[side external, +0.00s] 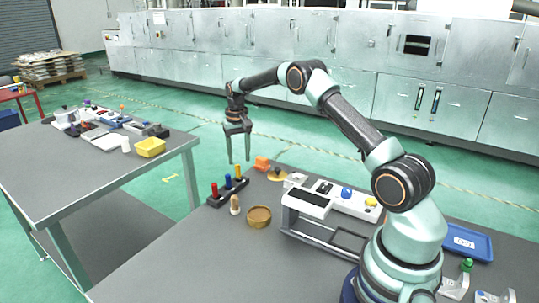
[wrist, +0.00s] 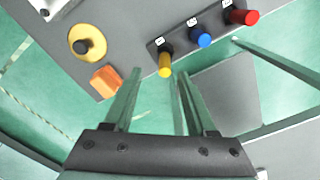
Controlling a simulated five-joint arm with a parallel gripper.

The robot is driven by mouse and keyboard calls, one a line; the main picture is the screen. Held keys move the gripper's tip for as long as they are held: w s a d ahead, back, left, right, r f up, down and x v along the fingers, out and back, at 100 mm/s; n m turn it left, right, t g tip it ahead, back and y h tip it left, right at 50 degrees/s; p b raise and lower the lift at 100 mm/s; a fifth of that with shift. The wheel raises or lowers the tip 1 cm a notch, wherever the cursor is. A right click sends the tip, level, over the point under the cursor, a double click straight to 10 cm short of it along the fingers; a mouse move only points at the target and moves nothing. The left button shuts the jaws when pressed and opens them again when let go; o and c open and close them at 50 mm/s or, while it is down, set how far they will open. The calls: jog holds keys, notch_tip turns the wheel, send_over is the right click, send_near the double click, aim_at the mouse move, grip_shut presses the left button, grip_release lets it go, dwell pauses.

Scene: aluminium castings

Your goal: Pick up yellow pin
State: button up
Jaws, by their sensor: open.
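The yellow pin (side external: 238,172) stands in a dark holder (side external: 231,192), at the end nearest the orange block. A blue pin (side external: 228,181) and a red pin (side external: 214,189) stand in the same row. In the wrist view the yellow pin (wrist: 165,66) shows just beyond the fingertips, between their lines, with the blue pin (wrist: 202,38) and red pin (wrist: 243,17) to its upper right. My gripper (side external: 239,161) points down, open and empty, near the yellow pin in the side view; it also shows in the wrist view (wrist: 158,76). Contact is not visible.
An orange block (wrist: 105,81) and a yellow disc with a black knob (wrist: 82,33) lie left of the holder in the wrist view. A wooden peg (side external: 235,206), a round tan dish (side external: 259,217) and a button panel (side external: 345,200) stand nearby. The front of the grey table is clear.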

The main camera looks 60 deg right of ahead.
aim_at(237, 165)
jog(key=f, duration=0.5)
jog(key=shift+w+a+f, duration=0.1)
jog(key=shift+w+a, duration=0.05)
jog(key=shift+a, duration=0.2)
grip_shut()
